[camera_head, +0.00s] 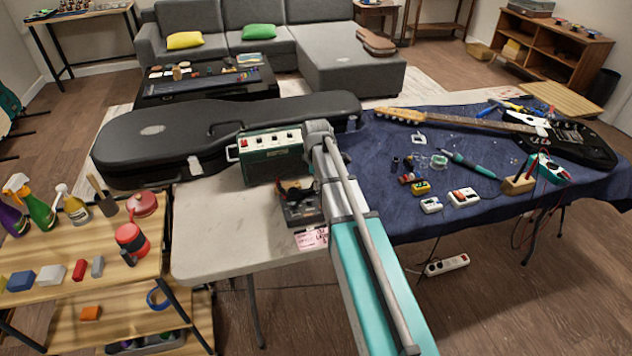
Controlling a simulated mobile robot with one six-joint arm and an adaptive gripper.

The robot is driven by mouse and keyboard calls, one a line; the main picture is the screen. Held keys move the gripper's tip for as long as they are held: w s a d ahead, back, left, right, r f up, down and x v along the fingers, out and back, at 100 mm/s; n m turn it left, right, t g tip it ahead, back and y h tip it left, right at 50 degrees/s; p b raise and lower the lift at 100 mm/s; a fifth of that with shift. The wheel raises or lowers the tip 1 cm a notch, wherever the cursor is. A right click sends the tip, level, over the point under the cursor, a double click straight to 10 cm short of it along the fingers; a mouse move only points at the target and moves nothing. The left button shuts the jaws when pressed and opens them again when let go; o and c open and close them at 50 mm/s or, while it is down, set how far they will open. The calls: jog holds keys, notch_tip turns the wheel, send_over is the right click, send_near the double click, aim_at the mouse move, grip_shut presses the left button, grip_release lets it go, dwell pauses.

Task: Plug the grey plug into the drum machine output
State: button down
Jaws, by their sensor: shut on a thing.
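My arm reaches up from the bottom and bends at its grey joint over the pale table. My gripper (294,188) appears as a small dark shape just left of the arm. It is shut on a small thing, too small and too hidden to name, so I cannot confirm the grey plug. A dark box-shaped device (302,211) lies right below the gripper, partly covered by my arm. It may be the drum machine, but I cannot read it. Its output socket cannot be made out. I cannot tell whether the held thing touches the device.
A green amplifier-like box (268,160) stands behind the gripper, before a black guitar case (150,140). A pink card (312,239) lies at the front edge. The blue-covered table (385,215) at right holds pedals, tools and a guitar (580,145). Bare tabletop (215,235) lies to the left.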

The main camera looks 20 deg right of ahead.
jog(key=c, duration=0.6)
grip_release()
jog(key=o, duration=0.4)
jog(key=shift+o, duration=0.2)
jog(key=shift+r, duration=0.15)
jog(key=shift+r+p, duration=3.9)
jog(key=shift+p, duration=0.15)
jog(key=shift+s, duration=0.1)
